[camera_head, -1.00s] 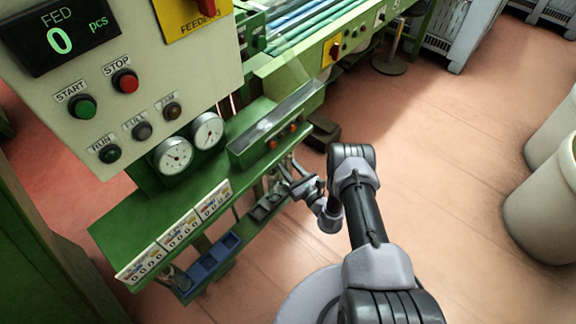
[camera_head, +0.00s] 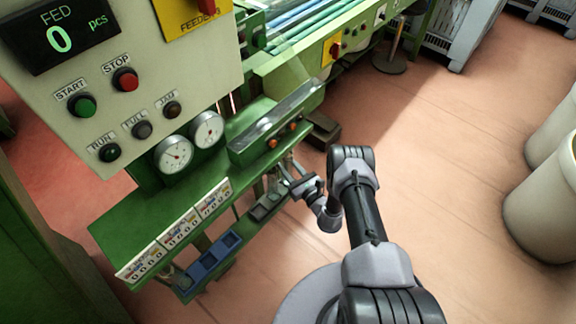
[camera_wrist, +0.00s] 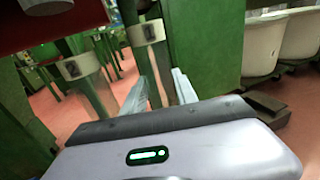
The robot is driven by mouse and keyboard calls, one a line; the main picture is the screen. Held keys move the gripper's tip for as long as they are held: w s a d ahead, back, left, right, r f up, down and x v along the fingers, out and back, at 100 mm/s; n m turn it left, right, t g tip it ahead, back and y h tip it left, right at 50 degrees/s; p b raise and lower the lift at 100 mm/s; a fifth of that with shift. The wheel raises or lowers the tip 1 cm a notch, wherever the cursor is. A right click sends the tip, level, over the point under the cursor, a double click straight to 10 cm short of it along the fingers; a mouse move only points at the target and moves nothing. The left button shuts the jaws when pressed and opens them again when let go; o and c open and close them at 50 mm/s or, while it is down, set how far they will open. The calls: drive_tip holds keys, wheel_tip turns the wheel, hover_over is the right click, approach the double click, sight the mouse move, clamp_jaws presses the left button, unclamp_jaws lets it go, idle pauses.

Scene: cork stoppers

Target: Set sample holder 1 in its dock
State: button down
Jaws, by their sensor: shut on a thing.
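My gripper (camera_wrist: 160,88) is at the green machine's lower edge. In the wrist view its two fingers close around a clear tube with a pale band (camera_wrist: 148,33), which looks like a sample holder; I cannot read a number on it. A similar banded tube (camera_wrist: 80,67) stands to its left, apart from the fingers. In the head view my gripper (camera_head: 287,173) is small and what it holds is hard to make out. Below the ledge are a dark grey holder or dock (camera_head: 268,207) and a blue one (camera_head: 212,257). I cannot tell which is dock 1.
The green ledge (camera_head: 150,212) carries several number cards (camera_head: 178,229) along its front edge. Two gauges (camera_head: 174,154) and a control panel (camera_head: 120,60) rise above it. White bins (camera_head: 545,210) stand at the right. The floor between is clear.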

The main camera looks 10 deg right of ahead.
drive_tip(key=shift+f, duration=0.5)
drive_tip(key=c, duration=0.9)
unclamp_jaws()
drive_tip(key=p+v, duration=0.6)
drive_tip(key=v, duration=1.1)
drive_tip(key=shift+s, duration=0.2)
drive_tip(key=shift+s+d, duration=0.1)
